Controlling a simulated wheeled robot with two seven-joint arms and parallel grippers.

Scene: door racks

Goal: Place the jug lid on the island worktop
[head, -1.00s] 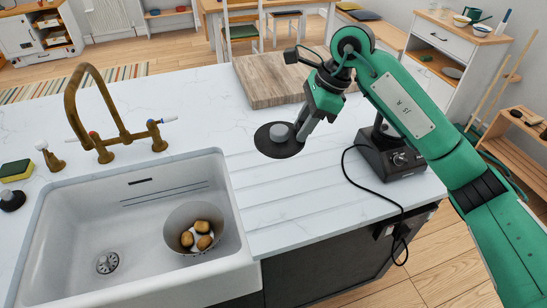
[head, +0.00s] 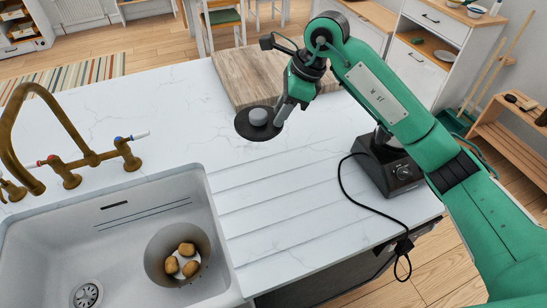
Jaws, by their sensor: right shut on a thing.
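The jug lid (head: 245,128) is a dark round disc with a grey knob on top. My right gripper (head: 279,115) is shut on the lid at its right side. The lid appears over the white marbled island worktop (head: 300,160), near the front corner of the wooden board; I cannot tell whether it touches the worktop. My left gripper is not in the head view.
A wooden board (head: 250,75) lies behind the lid. A dark appliance base (head: 392,172) with a trailing cable stands at the right. A white sink (head: 130,215) holds a bowl (head: 152,262) with several potatoes. A brass tap (head: 70,165) stands behind the sink. Worktop left of the lid is clear.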

